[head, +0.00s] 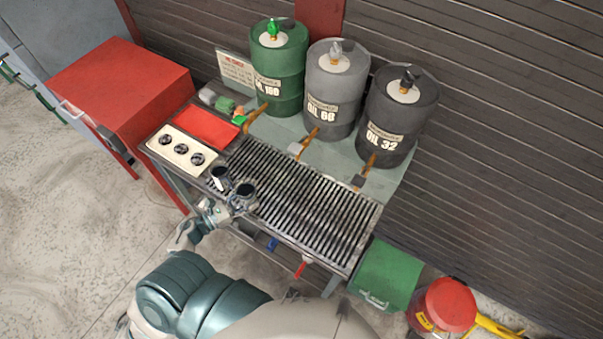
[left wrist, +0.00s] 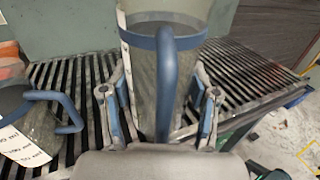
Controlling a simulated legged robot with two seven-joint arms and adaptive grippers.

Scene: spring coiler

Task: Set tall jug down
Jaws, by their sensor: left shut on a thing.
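The tall jug (left wrist: 143,75) is clear with a blue rim and handle and a pale scale strip. It stands roughly upright between the fingers of my left gripper (left wrist: 160,112), which is shut on it at the handle side. In the head view the tall jug (head: 245,189) shows as a dark opening at the left end of the slatted grate (head: 310,205), with my left gripper (head: 236,207) at its near side. I cannot tell whether its base touches the grate. A shorter jug (left wrist: 40,130) with a blue handle stands to its left, also in the head view (head: 220,180).
Green, grey and black oil drums (head: 335,90) stand behind the grate, their taps reaching over it. A red tray (head: 208,127) and a panel with dark knobs (head: 182,150) lie left. The grate right of the jugs is clear. A green bin (head: 388,273) stands at the right end.

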